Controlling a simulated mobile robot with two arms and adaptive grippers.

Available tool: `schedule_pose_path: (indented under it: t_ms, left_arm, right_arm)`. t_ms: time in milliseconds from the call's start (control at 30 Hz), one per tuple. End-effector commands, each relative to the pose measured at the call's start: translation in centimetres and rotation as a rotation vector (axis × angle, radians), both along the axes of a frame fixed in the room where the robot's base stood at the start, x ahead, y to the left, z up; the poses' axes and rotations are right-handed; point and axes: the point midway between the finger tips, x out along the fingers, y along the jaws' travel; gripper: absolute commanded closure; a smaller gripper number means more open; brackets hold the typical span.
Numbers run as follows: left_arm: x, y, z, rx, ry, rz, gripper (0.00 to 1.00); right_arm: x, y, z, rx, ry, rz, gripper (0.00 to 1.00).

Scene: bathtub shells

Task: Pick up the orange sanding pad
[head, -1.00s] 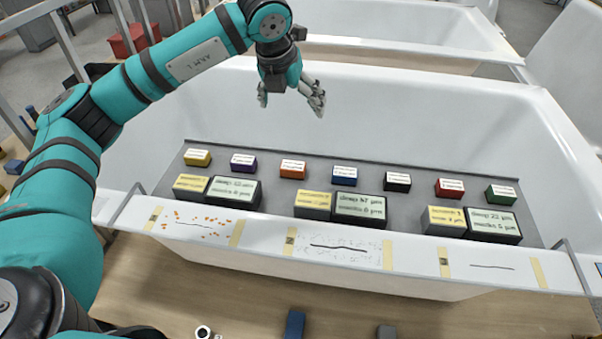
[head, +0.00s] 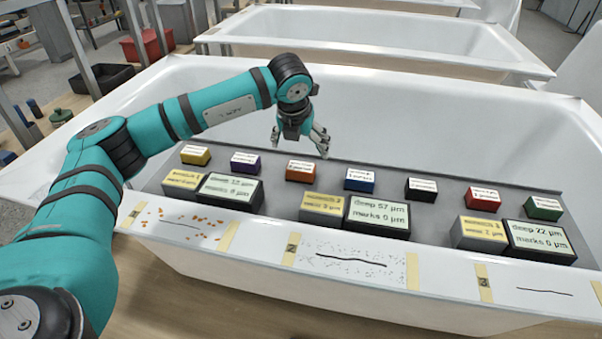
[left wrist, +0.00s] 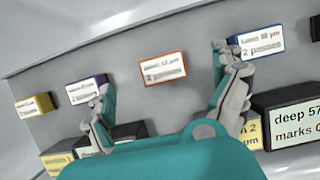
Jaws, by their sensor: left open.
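The orange sanding pad (head: 301,171) is a small block with a white label on top. It sits in the back row of pads on the grey board (head: 327,190) across the tub, between the purple pad (head: 245,163) and the blue pad (head: 359,180). My left gripper (head: 301,138) is open and empty, above and a little behind the orange pad. In the left wrist view the orange pad (left wrist: 163,69) shows between and beyond the two spread fingers (left wrist: 168,95), apart from both. My right gripper is in neither view.
A yellow pad (head: 195,155) and black, red and green pads complete the row. In front stand larger label blocks and displays, such as "deep 57 µm" (head: 377,216). The tub's front rim (head: 250,250) carries taped scratch patches. Other tubs (head: 380,40) stand behind.

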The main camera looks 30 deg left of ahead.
Motion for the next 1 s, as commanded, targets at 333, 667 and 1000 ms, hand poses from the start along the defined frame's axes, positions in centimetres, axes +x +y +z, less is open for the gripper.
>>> schedule_pose_path:
  t_ms: [333,667,1000]
  left_arm:
    - [1.2,0.3,-3.3,0.0,0.0,0.0,0.04]
    - [1.9,0.6,-7.7,0.0,0.0,0.001,0.04]
    - [2.1,0.7,-8.2,0.0,0.0,0.0,0.08]
  right_arm:
    - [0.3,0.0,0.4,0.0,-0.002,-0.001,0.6]
    - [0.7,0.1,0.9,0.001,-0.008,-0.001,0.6]
    - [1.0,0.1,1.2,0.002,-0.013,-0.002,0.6]
